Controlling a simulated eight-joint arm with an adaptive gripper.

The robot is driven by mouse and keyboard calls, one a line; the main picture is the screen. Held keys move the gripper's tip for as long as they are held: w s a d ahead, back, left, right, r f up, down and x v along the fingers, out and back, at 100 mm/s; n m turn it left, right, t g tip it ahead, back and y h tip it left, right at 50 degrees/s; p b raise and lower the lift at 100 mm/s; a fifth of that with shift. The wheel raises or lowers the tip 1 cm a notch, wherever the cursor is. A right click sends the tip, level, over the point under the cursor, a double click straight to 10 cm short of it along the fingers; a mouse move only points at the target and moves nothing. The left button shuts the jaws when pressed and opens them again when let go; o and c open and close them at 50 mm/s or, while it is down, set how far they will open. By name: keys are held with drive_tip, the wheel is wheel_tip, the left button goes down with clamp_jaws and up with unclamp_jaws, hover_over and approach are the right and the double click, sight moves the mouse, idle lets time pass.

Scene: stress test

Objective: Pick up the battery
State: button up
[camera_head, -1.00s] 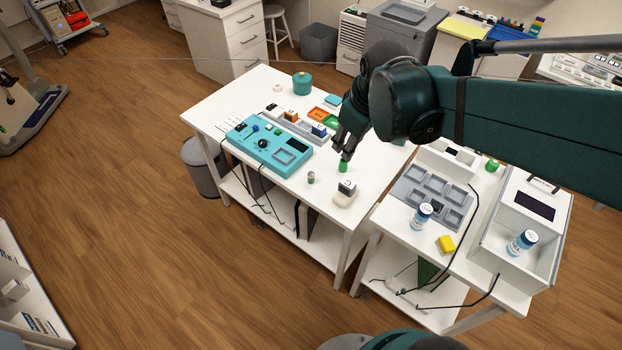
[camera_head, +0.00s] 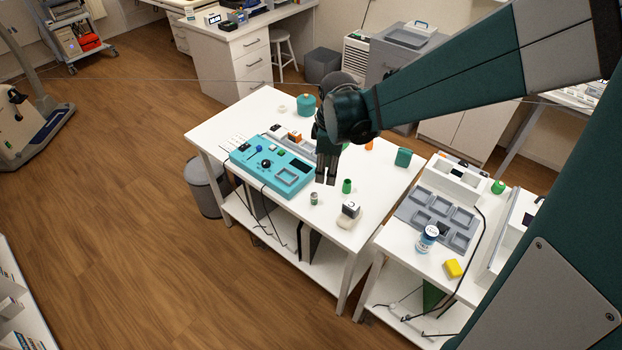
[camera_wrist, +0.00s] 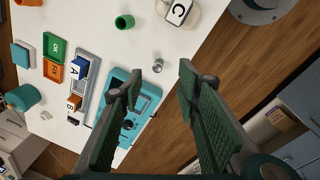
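The battery (camera_head: 313,199) is a small grey cylinder with a greenish band, upright near the front edge of the white table (camera_head: 372,190). In the wrist view the battery (camera_wrist: 158,66) shows end-on between the fingertips in the picture, apart from both. My gripper (camera_head: 325,181) points down above the table, just behind the battery in the head view. In the wrist view my gripper (camera_wrist: 160,73) is open, its two green padded fingers wide apart with nothing between them.
A teal control box (camera_head: 270,166) lies left. Bare table surrounds the battery.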

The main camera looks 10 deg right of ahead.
sight(314, 194)
drive_tip(key=w+a+f+n, duration=0.1)
drive_tip(key=f, duration=0.2)
drive_tip(key=w+a+f+n+g, duration=0.1)
drive_tip(key=f, duration=0.2)
drive_tip(key=w+a+f+n+b, duration=0.1)
drive_tip(key=w+f, duration=0.1)
drive_tip(key=f, duration=0.2)
drive_tip(key=shift+a+f+n+g, duration=0.1)
drive_tip(key=shift+a+n+g, duration=0.1)
drive_tip(key=shift+n+g, duration=0.15)
drive_tip(key=shift+f, duration=1.25)
drive_tip(key=shift+f, duration=0.15)
drive_tip(key=shift+f+b, duration=0.6)
drive_tip(key=shift+f, duration=1.85)
drive_tip(key=c, duration=1)
